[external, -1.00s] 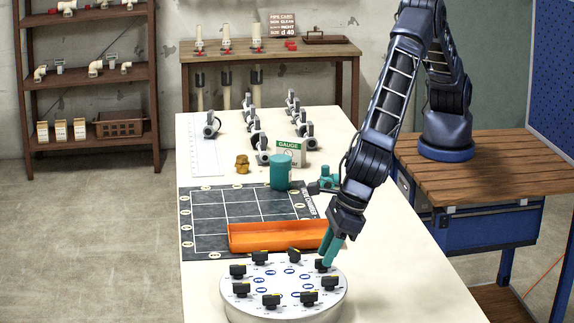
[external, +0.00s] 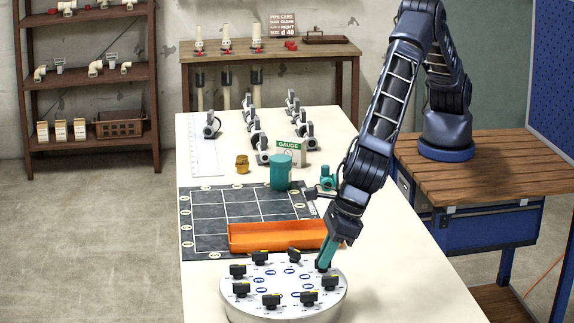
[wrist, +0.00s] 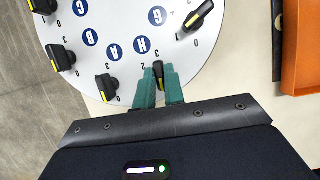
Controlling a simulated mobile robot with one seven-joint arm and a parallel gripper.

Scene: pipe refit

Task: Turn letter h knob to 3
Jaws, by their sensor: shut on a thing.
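The round white dial plate (external: 268,281) stands at the near end of the long table and carries a ring of black knobs with yellow marks. My gripper (external: 324,266) points down at the knob on the plate's right side. In the wrist view, my teal fingers (wrist: 163,88) are shut on the black knob (wrist: 158,72) beside the blue H label (wrist: 142,44). The yellow mark of this knob shows between the fingers. The fingers hide most of the knob and its numbers, so its setting is unclear.
Neighbouring knobs stand close by, one (wrist: 106,87) beside the A label and one (wrist: 195,17) near the G label. An orange tray (external: 280,238) lies behind the plate, with a teal cylinder (external: 281,172) farther back.

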